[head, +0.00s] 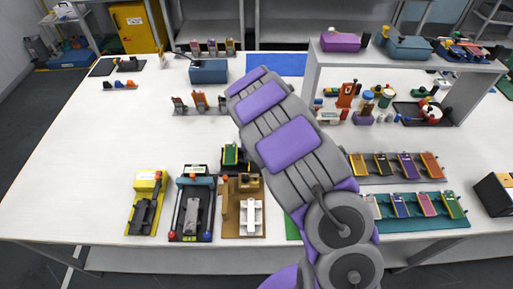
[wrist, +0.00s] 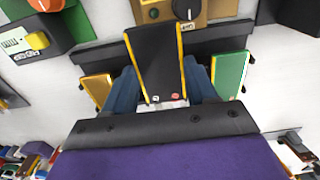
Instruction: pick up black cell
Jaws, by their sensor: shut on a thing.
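The black cell (wrist: 155,55), a flat dark plate with yellow edges, stands in the middle of the wrist view. My gripper (wrist: 160,88) has its blue fingers on either side of the cell and is shut on it. A black rack (wrist: 108,52) lies behind the cell, with a green cell (wrist: 230,72) to the right and a gold cell (wrist: 97,87) to the left. I cannot tell whether the black cell is clear of the rack.
Tan (head: 243,225), black (head: 191,225) and yellow (head: 146,205) stations stand at the front left. Racks of coloured cells (head: 395,166) sit right of the arm, below a raised shelf (head: 400,58). A blue box (head: 208,71) stands farther back. The left table (head: 90,150) is mostly clear.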

